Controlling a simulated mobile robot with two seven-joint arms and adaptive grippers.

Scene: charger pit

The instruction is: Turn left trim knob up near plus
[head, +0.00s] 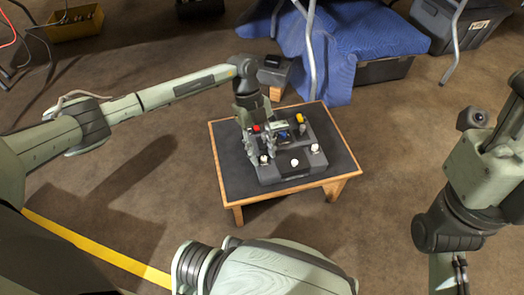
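A dark grey control box (270,177) sits on a low, wood-edged table. Three pale knobs line its near face: the left knob (264,160), the middle knob (295,162) and the right knob (315,147). Plus marks are too small to read. My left gripper (260,153) points down over the box's left side, its fingers apart, close to the left knob. I cannot tell whether they touch it. My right gripper (458,275) is at the lower right, away from the box and partly cut off; its opening is unclear.
The box top also carries a red part (256,128), a yellow part (299,118) and a blue part (283,135). The table (231,190) has bare dark top around the box. A blue cloth (375,38) covers things behind it. A yellow bin (75,24) stands far left.

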